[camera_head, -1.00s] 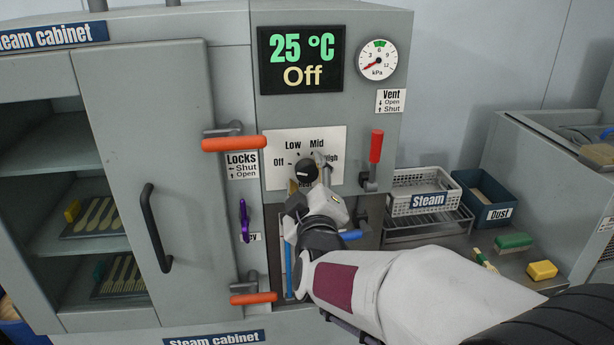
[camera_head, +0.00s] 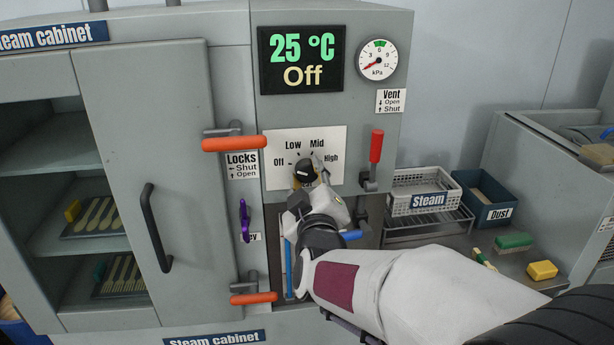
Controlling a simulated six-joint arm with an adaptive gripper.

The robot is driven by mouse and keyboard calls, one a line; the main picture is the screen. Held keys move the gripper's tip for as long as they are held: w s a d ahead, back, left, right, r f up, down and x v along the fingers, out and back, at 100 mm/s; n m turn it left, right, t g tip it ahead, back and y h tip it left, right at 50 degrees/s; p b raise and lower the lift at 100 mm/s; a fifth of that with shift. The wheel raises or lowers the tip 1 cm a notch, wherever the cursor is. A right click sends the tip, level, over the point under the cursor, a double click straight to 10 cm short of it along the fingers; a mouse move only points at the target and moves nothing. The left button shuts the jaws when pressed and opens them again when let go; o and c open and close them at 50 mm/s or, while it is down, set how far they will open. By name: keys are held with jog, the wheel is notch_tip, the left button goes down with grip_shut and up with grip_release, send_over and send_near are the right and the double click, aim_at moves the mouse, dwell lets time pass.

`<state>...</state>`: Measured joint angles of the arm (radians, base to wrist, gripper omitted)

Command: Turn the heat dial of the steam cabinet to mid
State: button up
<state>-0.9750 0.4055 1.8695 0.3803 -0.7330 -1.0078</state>
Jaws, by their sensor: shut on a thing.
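The steam cabinet (camera_head: 225,80) fills the left and middle of the view. Its display (camera_head: 301,60) reads 25 °C and Off. Below it, a white dial plate (camera_head: 276,145) is marked Off, Low, Mid and High. The black heat dial (camera_head: 304,170) sits on this plate and is partly hidden by my gripper. My gripper (camera_head: 308,177) is at the dial from below and right, with its fingers around it and shut on it. Which mark the dial points to is hard to make out.
Orange lock handles (camera_head: 234,143) and a purple key (camera_head: 244,217) are left of my arm. A red vent lever (camera_head: 376,147) is to the right.

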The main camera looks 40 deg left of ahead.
jog(key=m, duration=0.4)
jog(key=shift+r, duration=0.15)
jog(key=m, duration=0.5)
jog(key=shift+w+d+g, duration=0.1)
jog(key=shift+g, duration=0.2)
jog(key=m, duration=0.4)
jog(key=shift+w+d+m, duration=0.1)
jog(key=shift+m, duration=2.1)
jog(key=shift+g+y, duration=0.3)
jog(key=shift+g, duration=0.1)
jog(key=o, duration=1.1)
jog(key=shift+m, duration=0.3)
jog(key=shift+d, duration=0.1)
